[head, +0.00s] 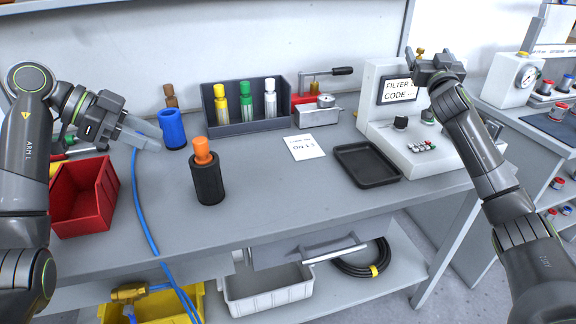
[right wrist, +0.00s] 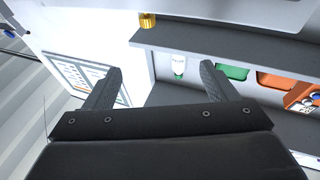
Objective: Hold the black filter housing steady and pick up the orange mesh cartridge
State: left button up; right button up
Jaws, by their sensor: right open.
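The black filter housing (head: 208,185) stands upright on the bench in the head view. The orange mesh cartridge (head: 203,150) sticks up out of its top. My left gripper (head: 158,140) is above and to the left of the housing, near the blue cylinder, apart from the housing; its fingers overlap in this view, so I cannot tell their gap. In the right wrist view my right gripper (right wrist: 160,78) shows two spread, empty fingers.
A blue cylinder (head: 172,130) stands behind the housing. A red bin (head: 85,205) is at left, beside a blue hose (head: 143,200). A black tray (head: 368,165) lies before the tester (head: 405,150).

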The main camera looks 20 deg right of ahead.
jog(key=a+f+y, duration=0.1)
jog(key=a, duration=0.3)
jog(key=a+f+g+y, duration=0.1)
jog(key=a+f, duration=0.1)
jog(key=a, duration=0.2)
jog(key=w+a+f+y, duration=0.1)
jog(key=a+f+y, duration=0.1)
jog(key=a, duration=0.2)
jog(key=shift+a+f+n+g, duration=0.1)
jog(key=shift+n+g, duration=0.2)
jog(key=shift+g, duration=0.1)
jog(key=n+g+y, duration=1)
jog(key=n+y, duration=0.4)
jog(key=y, duration=0.1)
send_near(208, 177)
jog(key=shift+h, duration=0.3)
jog(key=x, duration=0.4)
jog(key=w+d+x, duration=0.1)
jog(key=x, duration=0.3)
jog(key=f+x, duration=0.1)
jog(key=x, duration=0.3)
jog(key=shift+w, duration=0.35)
jog(key=shift+c, duration=0.5)
jog(key=c, duration=1.4)
